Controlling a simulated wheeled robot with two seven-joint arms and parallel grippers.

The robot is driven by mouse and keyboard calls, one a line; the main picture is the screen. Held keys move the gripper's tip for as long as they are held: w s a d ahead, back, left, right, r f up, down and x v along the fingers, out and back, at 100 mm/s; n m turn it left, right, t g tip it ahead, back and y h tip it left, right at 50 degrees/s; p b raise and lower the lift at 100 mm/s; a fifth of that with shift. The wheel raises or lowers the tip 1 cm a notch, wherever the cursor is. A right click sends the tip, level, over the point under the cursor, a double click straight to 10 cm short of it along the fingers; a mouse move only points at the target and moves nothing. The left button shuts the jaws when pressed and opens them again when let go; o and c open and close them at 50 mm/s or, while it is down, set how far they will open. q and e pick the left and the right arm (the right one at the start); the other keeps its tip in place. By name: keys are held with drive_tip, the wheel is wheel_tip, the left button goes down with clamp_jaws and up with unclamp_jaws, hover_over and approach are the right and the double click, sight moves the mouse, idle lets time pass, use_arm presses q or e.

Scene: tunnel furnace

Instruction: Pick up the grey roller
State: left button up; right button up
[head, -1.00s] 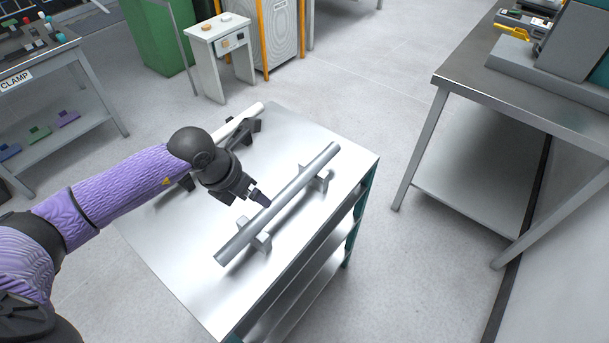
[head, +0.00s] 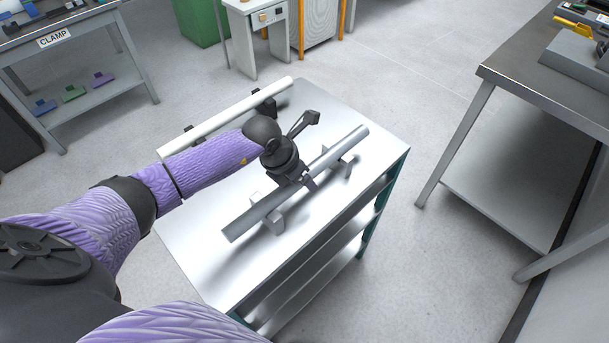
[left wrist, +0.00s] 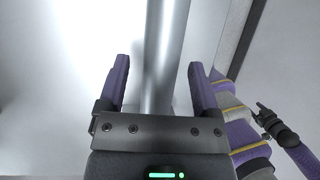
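The grey roller (head: 262,213) is a long metal bar resting on two light grey supports (head: 272,222) on the steel table (head: 200,262). My left gripper (head: 309,184) is at the roller's middle, pointing down. In the left wrist view, the grey roller (left wrist: 166,40) runs between the two fingers of the open left gripper (left wrist: 159,65), with a gap on each side. Whether the fingertips reach below the roller's top is not clear. In the left wrist view, my right gripper (left wrist: 264,112) seems to show small beyond the table edge, its fingers too small to judge.
A white roller (head: 230,112) lies on black supports behind the grey one. A bench with a CLAMP sign (head: 54,37) is at far left. A dark-topped workbench (head: 515,70) is at right, with bare floor between it and the table.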

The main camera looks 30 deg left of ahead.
use_arm(q)
clamp_jaws()
